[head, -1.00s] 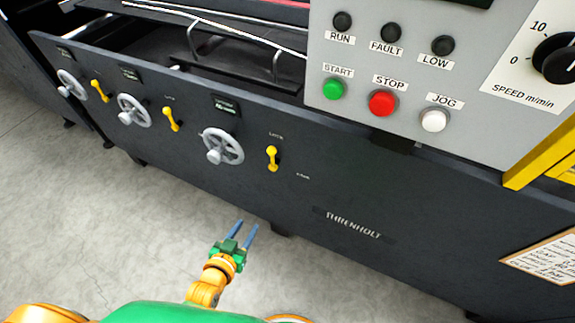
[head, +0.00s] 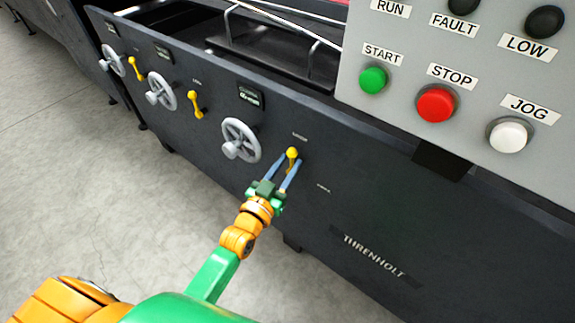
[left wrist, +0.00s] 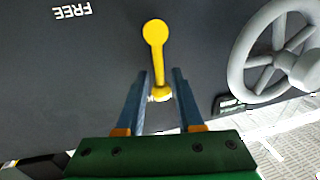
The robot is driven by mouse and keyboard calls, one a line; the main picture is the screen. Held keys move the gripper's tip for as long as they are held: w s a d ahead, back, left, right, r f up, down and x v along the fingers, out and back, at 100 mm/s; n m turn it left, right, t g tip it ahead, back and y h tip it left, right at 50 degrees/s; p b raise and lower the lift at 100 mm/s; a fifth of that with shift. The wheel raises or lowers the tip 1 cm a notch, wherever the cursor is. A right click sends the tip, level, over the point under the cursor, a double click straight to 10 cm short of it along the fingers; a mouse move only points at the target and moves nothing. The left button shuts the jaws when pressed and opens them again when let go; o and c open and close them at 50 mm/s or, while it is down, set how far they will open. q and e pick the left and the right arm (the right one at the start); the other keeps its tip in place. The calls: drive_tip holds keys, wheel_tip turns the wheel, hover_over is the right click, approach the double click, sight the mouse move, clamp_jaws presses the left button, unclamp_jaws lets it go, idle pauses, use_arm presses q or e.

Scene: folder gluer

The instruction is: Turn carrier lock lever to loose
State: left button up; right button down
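A yellow lever (head: 291,154) with a rounded knob stands on the dark machine front in the head view, right of the nearest handwheel. It also shows in the left wrist view (left wrist: 155,35), running roughly up and down the picture. My left gripper (head: 283,164) is at this lever. In the left wrist view its two blue fingers (left wrist: 161,76) are apart, one on each side of the lever's lower end, with small visible gaps. Small labels near the lever in the head view are unreadable. My right gripper is not in view.
A grey handwheel (head: 240,140) sits close left of the lever, and shows at right in the left wrist view (left wrist: 285,55). Another yellow lever (head: 195,104) is farther left. A grey control panel (head: 455,60) with coloured buttons juts out above right. The floor (head: 90,190) is clear.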

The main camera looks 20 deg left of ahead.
use_arm(q)
clamp_jaws()
idle(1.2)
